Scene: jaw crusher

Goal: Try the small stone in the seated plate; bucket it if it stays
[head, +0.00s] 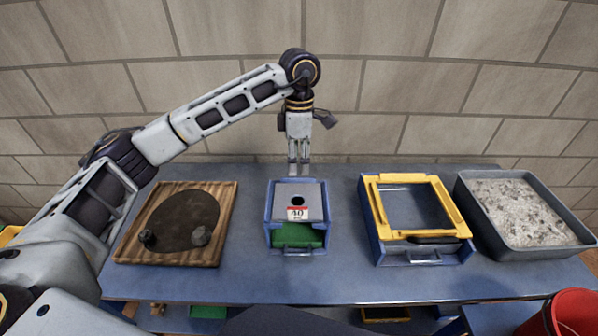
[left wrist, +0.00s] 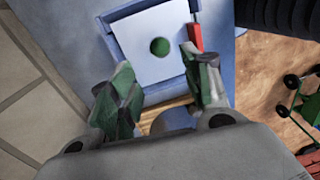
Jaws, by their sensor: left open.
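A grey plate (head: 310,191) with one round hole and a red-and-white "40" label (head: 297,213) sits in the top of a small blue box (head: 268,228). The left wrist view shows the plate (left wrist: 140,48) too, with green through its hole (left wrist: 160,46). My left gripper (head: 299,172) points down just behind or above the box's back edge. Its fingers (left wrist: 160,85) are apart with nothing seen between them. A dark stone (head: 148,238) and a greyer stone (head: 201,235) lie on the wooden board at left. My right gripper is out of view.
The wooden board (head: 222,208) has a dark round patch. A blue box with a yellow frame (head: 440,200) stands right of the plate's box. A grey tray (head: 475,215) of pale gravel is farther right. A red bucket (head: 575,312) is at bottom right. A brick wall closes the back.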

